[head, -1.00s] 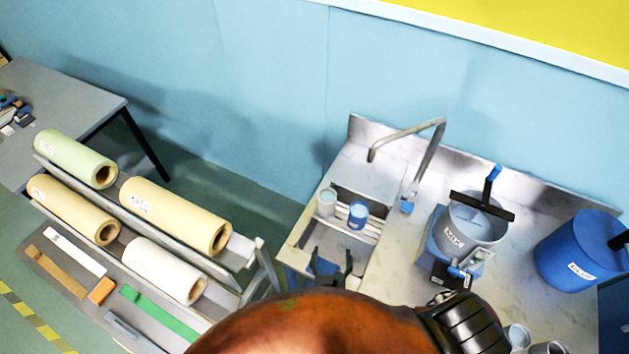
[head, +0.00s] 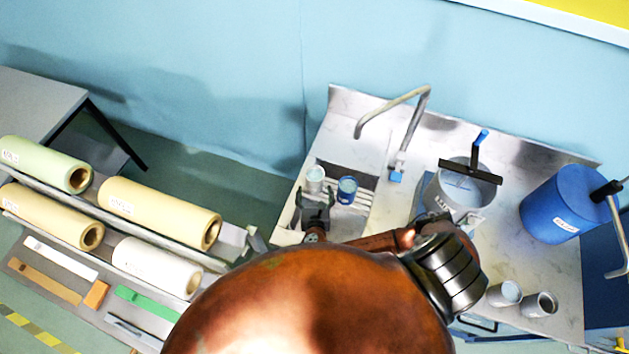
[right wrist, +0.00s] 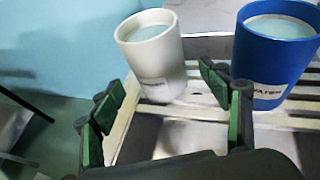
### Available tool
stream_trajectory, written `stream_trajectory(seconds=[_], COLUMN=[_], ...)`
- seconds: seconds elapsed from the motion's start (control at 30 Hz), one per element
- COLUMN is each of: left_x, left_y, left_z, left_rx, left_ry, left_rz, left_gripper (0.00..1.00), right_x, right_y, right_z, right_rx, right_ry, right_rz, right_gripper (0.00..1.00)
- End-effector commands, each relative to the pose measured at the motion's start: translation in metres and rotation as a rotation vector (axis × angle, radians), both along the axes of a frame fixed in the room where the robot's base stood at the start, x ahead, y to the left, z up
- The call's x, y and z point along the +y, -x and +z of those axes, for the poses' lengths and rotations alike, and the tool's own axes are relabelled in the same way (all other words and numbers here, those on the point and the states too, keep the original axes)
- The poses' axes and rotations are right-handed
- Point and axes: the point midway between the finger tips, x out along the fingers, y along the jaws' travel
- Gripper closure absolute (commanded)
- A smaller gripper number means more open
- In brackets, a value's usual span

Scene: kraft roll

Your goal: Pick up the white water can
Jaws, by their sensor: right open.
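The white water can (head: 314,176) stands upright on the slatted rack at the left of the sink counter. It also shows in the right wrist view (right wrist: 152,62), with a pale label and a light blue-grey top. My right gripper (head: 315,198) is just in front of the can. In the right wrist view its green-padded fingers (right wrist: 165,100) are spread open, the can lying beyond and between them; no contact is visible. A blue can (head: 347,189) labelled WATER stands close to the right of the white one, and in the wrist view (right wrist: 272,58) behind the right finger. My left gripper is not seen.
The slatted rack (right wrist: 205,88) bears both cans. A faucet (head: 408,130) arches behind to the right. A grey mixing pot (head: 462,190), a blue drum (head: 566,205) and two grey cups (head: 505,293) are further right. Paper rolls (head: 160,212) lie at left.

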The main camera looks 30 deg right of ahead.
Motion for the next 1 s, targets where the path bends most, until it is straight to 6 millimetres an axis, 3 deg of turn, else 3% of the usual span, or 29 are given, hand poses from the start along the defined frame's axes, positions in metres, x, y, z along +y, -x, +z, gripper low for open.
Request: stream_trajectory(seconds=[0.13,0.4,0.67,1.0], left_x=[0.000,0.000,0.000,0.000], left_y=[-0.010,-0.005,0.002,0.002], left_z=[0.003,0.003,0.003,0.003], left_rx=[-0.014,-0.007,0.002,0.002], left_ry=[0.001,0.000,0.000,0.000], left_rz=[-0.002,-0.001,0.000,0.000], left_gripper=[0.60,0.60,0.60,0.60], right_x=[-0.008,-0.024,-0.025,-0.025], right_y=[-0.015,-0.043,-0.046,-0.045], right_z=[0.002,-0.010,-0.012,-0.012], right_rx=[-0.003,0.000,0.000,0.000], right_ry=[0.005,0.003,0.001,0.001], right_rz=[0.001,0.001,0.000,0.000], right_gripper=[0.30,0.30,0.30,0.52])
